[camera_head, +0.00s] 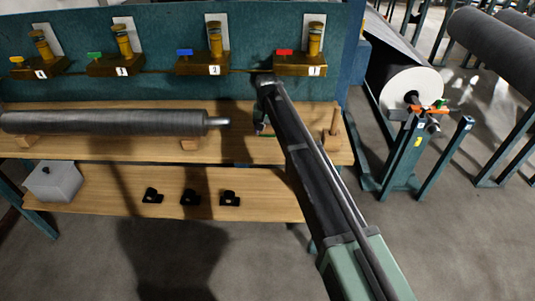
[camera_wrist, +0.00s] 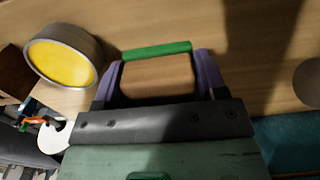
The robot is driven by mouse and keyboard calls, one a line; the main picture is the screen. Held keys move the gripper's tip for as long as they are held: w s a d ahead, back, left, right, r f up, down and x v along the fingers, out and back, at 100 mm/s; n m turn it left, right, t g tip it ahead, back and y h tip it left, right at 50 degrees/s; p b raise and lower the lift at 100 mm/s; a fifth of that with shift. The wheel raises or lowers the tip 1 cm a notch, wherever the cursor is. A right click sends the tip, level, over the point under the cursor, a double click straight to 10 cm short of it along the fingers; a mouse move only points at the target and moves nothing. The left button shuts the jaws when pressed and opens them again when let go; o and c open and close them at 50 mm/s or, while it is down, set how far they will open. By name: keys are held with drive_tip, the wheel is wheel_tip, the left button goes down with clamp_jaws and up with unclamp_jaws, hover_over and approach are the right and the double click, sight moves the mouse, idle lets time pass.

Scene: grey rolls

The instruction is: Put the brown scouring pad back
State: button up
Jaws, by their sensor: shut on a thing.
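The brown scouring pad (camera_wrist: 158,77) shows in the wrist view as a tan-brown block between the two dark purple fingers of my gripper (camera_wrist: 158,66). The gripper is shut on it, one finger at each side. A green strip (camera_wrist: 157,50) runs along the pad's far edge; I cannot tell whether it is part of the pad. In the head view my gripper (camera_head: 263,128) is over the right part of the wooden bench, mostly hidden by my arm, and the pad is not clearly visible there.
A round grey tin with a yellow face (camera_wrist: 62,63) is left of the gripper. A grey roll (camera_head: 110,122) lies on the bench's left. Brass fittings numbered 1 to 4 line the teal panel (camera_head: 170,20). The lower shelf (camera_head: 265,195) holds black pieces and a grey box (camera_head: 54,182).

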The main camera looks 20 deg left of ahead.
sight(267, 143)
drive_tip(key=shift+f, duration=0.25)
wheel_tip(267, 143, down, 5)
drive_tip(key=b, duration=0.4)
drive_tip(key=shift+r, duration=0.55)
drive_tip(key=shift+f, duration=0.25)
drive_tip(key=o, duration=1)
wheel_tip(267, 143, up, 13)
drive_tip(key=p, duration=1.2)
drive_tip(key=shift+f+p, duration=0.1)
drive_tip(key=shift+p, duration=0.2)
drive_tip(key=shift+f, duration=0.15)
drive_tip(key=shift+d, duration=0.1)
